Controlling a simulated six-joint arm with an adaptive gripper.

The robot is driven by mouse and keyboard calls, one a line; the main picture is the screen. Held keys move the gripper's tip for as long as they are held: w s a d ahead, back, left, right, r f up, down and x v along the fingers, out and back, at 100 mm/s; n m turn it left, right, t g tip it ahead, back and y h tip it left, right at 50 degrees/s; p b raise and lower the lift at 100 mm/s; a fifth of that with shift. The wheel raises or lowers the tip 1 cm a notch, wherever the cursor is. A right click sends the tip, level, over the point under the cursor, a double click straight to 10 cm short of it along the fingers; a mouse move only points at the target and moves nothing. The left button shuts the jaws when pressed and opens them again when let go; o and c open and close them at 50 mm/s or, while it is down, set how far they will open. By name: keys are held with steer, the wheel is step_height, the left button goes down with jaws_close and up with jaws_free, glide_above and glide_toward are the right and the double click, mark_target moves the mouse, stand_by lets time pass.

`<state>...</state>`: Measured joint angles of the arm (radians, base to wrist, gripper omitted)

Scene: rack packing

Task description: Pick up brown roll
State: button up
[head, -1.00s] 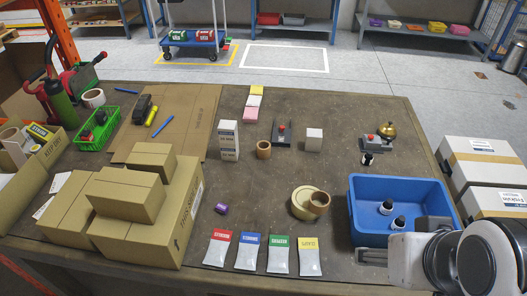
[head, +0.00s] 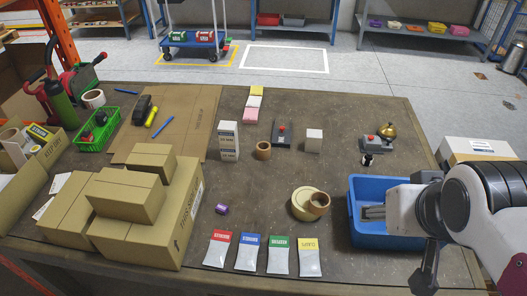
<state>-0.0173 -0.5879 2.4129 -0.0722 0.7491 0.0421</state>
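A brown roll (head: 263,150) stands on the table near the middle, between a white box and a dark device with a red button. Another brown roll (head: 318,204) leans on a flat cream roll (head: 301,203) left of the blue bin (head: 353,231). My gripper (head: 372,211) is over the blue bin, to the right of both brown rolls and apart from them. Its fingers are small and seen side-on, so I cannot tell whether they are open or shut. My arm and gripper hide most of the bin's inside, including the dark bottles seen there earlier.
Stacked cardboard boxes (head: 130,200) fill the left front. Several coloured packets (head: 249,253) lie along the front edge, with a purple roll (head: 222,209) behind them. A white box (head: 229,141) and a white cube (head: 314,140) flank the middle. The table around the purple roll is clear.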

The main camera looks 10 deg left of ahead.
steer(key=w+a+f+n+t+y, duration=0.1)
steer(key=w+a+t, duration=0.15)
steer(key=w, duration=1.35)
steer(key=w+a+f+n+t, duration=0.15)
steer(key=w+a, duration=0.25)
steer(key=w, duration=1.2)
steer(key=n+y, duration=0.5)
steer(key=y, duration=0.3)
glide_above(264, 151)
steer(key=d, duration=0.1)
step_height(264, 151, down, 20)
steer(key=f, duration=0.1)
steer(key=shift+w+r, duration=0.25)
steer(key=shift+f+h, duration=0.1)
steer(key=shift+h, duration=0.2)
steer(key=shift+f, duration=1.65)
steer(key=shift+f, duration=0.1)
